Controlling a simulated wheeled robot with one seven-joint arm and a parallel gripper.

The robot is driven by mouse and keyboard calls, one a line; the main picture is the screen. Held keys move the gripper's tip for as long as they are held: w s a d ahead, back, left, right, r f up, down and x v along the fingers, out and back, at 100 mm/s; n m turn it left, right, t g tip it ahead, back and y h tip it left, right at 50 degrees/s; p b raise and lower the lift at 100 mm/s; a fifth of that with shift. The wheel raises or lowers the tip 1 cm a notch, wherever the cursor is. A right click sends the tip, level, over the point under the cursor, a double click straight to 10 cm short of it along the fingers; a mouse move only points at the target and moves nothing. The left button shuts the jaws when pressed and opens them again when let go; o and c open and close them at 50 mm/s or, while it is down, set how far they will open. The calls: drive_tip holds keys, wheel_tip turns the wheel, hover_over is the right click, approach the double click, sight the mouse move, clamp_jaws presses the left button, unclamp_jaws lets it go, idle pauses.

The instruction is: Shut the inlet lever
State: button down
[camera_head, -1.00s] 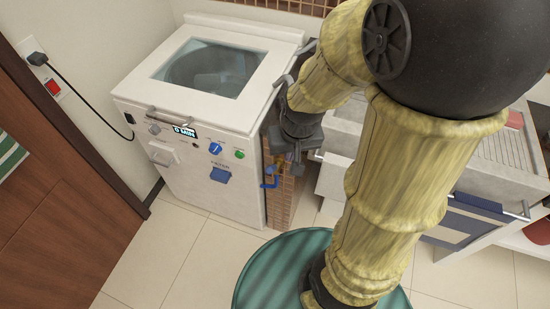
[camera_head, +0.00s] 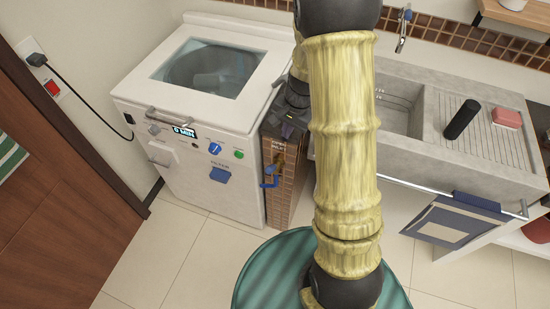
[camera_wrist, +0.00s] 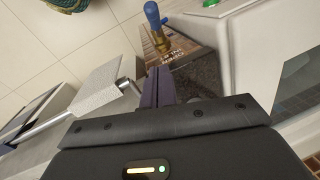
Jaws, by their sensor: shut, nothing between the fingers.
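The inlet lever has a blue handle (camera_head: 269,181) on a brass valve body (camera_head: 277,164). It sits on the front of a narrow tiled column beside the white washer. In the wrist view the blue handle (camera_wrist: 152,14) stands at the top, above the brass body (camera_wrist: 160,40) and a lettered dark plate (camera_wrist: 188,52). In the wrist view my gripper's dark fingers (camera_wrist: 158,72) are together and empty, pointing toward the valve. Contact with the valve cannot be told.
The white washer (camera_head: 180,195) with a glass lid stands left of the column. A stone sink counter (camera_head: 450,170) is on the right, with a front rail (camera_head: 410,190) holding a hanging cloth (camera_head: 458,218). A green round thing (camera_head: 262,268) is on the floor in front.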

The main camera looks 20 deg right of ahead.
approach(273, 165)
wheel_tip(273, 165, down, 2)
drive_tip(key=w+d, duration=0.2)
drive_tip(key=a+f, duration=0.1)
drive_tip(key=s+a+f, duration=0.1)
drive_tip(key=f, duration=0.1)
drive_tip(key=shift+a+p, duration=0.15)
drive_tip(key=shift+p, duration=0.2)
drive_tip(key=shift+s+a+f, duration=0.2)
drive_tip(key=shift+a+f, duration=0.05)
drive_tip(key=shift+f, duration=0.05)
drive_tip(key=shift+f+b, duration=0.15)
drive_tip(key=shift+b, duration=0.3)
